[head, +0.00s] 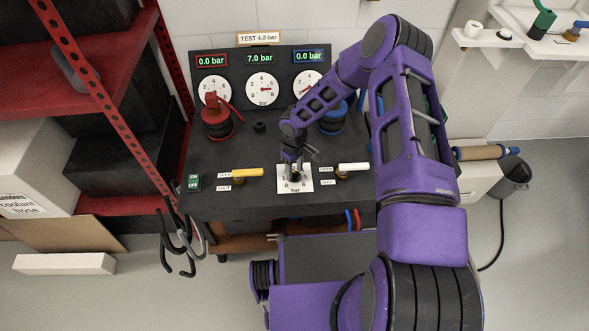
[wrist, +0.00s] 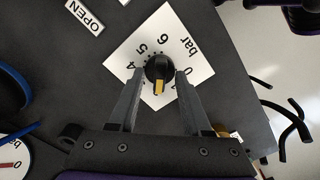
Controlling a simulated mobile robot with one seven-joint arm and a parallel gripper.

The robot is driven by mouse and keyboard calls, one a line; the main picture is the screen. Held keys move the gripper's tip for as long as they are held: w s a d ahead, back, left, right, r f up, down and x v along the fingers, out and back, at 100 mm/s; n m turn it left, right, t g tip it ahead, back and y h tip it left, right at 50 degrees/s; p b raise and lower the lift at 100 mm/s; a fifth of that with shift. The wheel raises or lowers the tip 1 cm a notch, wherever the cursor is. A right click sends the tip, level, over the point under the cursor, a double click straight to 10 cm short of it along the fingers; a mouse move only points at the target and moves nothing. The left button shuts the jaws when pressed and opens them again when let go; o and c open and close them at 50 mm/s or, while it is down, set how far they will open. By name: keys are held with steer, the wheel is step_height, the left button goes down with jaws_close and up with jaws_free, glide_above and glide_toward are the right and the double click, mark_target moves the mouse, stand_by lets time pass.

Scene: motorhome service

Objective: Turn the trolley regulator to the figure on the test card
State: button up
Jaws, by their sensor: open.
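The test card (head: 259,38) above the panel reads TEST 4.0 bar. The regulator is a black knob (wrist: 155,66) with a yellow pointer (wrist: 159,87) on a white dial plate (wrist: 190,64) marked in bar. The plate also shows at the trolley's front middle in the head view (head: 304,186). In the wrist view the pointer faces down toward my gripper; the figures there are hidden. My gripper (wrist: 159,73) is open, its fingers at either side of the knob. In the head view my gripper (head: 297,160) is above the plate and partly hides the knob.
The middle display (head: 260,58) reads 7.0 bar; the red-framed (head: 211,60) and blue-framed (head: 308,56) displays read 0.0 bar. A yellow-handled valve (head: 247,173) and a white-handled valve (head: 353,167) flank the dial plate. A red rack (head: 110,112) stands left.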

jaws_close()
stand_by(0.5)
steer(key=m+b, duration=0.3)
steer(key=b, duration=0.1)
steer(key=shift+f+m, duration=0.15)
steer(key=shift+m, duration=0.15)
steer(key=m+b, duration=0.4)
steer(key=m, duration=0.1)
steer(key=m+b, duration=0.2)
steer(key=m, duration=0.3)
steer(key=shift+r+m+b, duration=0.2)
steer(key=shift+m+b, duration=0.25)
steer(key=shift+m, duration=1.65)
